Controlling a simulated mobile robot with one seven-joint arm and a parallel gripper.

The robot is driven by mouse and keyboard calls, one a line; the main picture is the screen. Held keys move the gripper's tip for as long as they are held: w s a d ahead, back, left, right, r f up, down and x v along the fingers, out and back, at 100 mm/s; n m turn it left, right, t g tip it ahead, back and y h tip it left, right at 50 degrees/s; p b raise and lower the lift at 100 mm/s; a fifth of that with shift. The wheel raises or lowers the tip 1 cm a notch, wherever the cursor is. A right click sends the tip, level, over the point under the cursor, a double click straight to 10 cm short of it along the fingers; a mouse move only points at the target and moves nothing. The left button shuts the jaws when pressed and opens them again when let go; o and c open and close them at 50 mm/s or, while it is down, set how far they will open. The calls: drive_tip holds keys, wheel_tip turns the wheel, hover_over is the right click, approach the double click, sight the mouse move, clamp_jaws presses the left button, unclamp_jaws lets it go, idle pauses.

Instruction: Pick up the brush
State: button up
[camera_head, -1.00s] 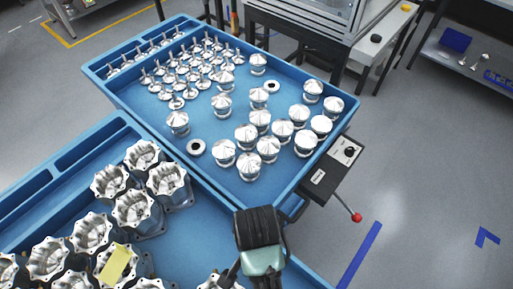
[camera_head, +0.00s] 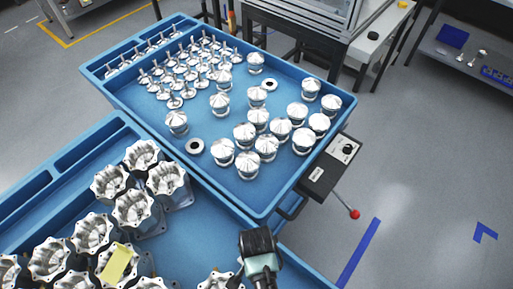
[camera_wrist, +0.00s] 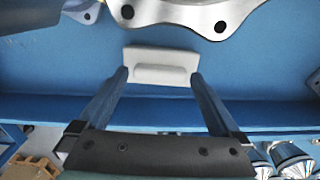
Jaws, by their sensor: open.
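In the wrist view a pale grey block with a raised ridge (camera_wrist: 160,57) lies on the blue tray floor. It may be the brush, but no bristles show. My gripper (camera_wrist: 160,76) is open, with its two blue-grey fingers reaching to either side of the block's near edge. I cannot tell whether they touch it. In the head view my wrist (camera_head: 258,243) is over the near blue tray at the bottom, and it hides the fingertips and the block.
A machined housing (camera_wrist: 190,12) sits just beyond the block. The near tray's wall (camera_wrist: 275,112) runs beneath my fingers in the wrist view. Several housings (camera_head: 134,208) fill the near tray's left side, one with a yellow piece (camera_head: 117,263) on it. The far tray (camera_head: 285,185) holds metal parts.

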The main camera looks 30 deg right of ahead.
drive_tip(key=shift+f, duration=0.4)
drive_tip(key=c, duration=1.1)
wheel_tip(320, 180, up, 10)
drive_tip(key=shift+r, duration=0.1)
drive_tip(key=shift+c, duration=0.3)
